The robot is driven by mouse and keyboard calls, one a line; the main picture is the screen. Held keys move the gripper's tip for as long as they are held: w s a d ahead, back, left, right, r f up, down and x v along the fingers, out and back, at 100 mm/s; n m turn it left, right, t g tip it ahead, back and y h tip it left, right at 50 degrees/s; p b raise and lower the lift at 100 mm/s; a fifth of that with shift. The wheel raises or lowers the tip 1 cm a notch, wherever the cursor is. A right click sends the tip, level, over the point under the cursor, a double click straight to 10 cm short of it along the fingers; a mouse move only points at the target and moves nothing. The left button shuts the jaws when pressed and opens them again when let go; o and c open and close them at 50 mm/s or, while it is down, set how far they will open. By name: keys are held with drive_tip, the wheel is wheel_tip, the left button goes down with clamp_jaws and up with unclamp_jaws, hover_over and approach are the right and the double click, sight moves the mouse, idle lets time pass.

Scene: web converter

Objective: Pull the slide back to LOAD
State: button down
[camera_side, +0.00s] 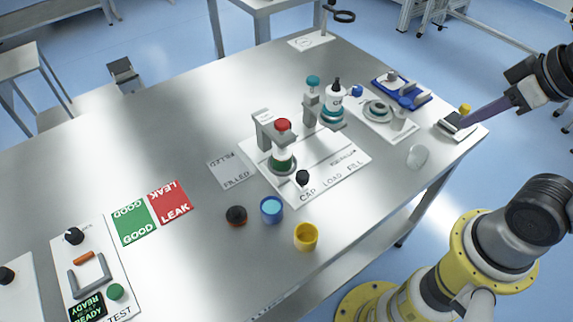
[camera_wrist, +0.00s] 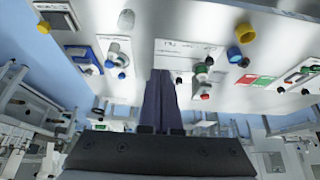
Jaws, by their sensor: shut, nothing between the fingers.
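The white station board (camera_side: 345,160) lies mid-table, lettered CAP, LOAD and FILL along its front edge. A black knob (camera_side: 303,177), apparently the slide's handle, stands nearer the CAP lettering than LOAD. The teal-topped stand (camera_side: 313,82) is at the FILL end. My gripper (camera_side: 464,124) is shut and empty, its long purple fingers over the table's right end, well away from the knob. In the wrist view the fingers (camera_wrist: 160,74) point toward the table.
A grey block (camera_side: 456,127) is close to my fingertips. Blue (camera_side: 271,210) and yellow (camera_side: 306,237) cups stand in front. GOOD and LEAK pads (camera_side: 135,222) are left.

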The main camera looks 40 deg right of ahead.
idle(0.3)
drive_tip(key=c, duration=1.2)
unclamp_jaws()
drive_tip(key=shift+r, duration=0.15)
drive_tip(key=o, duration=0.7)
drive_tip(key=w+a+r, duration=0.1)
drive_tip(key=w+r, duration=0.3)
drive_tip(key=shift+w+m, duration=0.3)
drive_tip(key=shift+w, duration=0.1)
drive_tip(key=n+g, duration=0.4)
drive_tip(key=g, duration=0.2)
hover_over(303, 174)
wheel_tip(303, 174, down, 13)
wheel_tip(303, 174, down, 13)
drive_tip(key=shift+f, duration=0.1)
drive_tip(key=shift+c, duration=0.3)
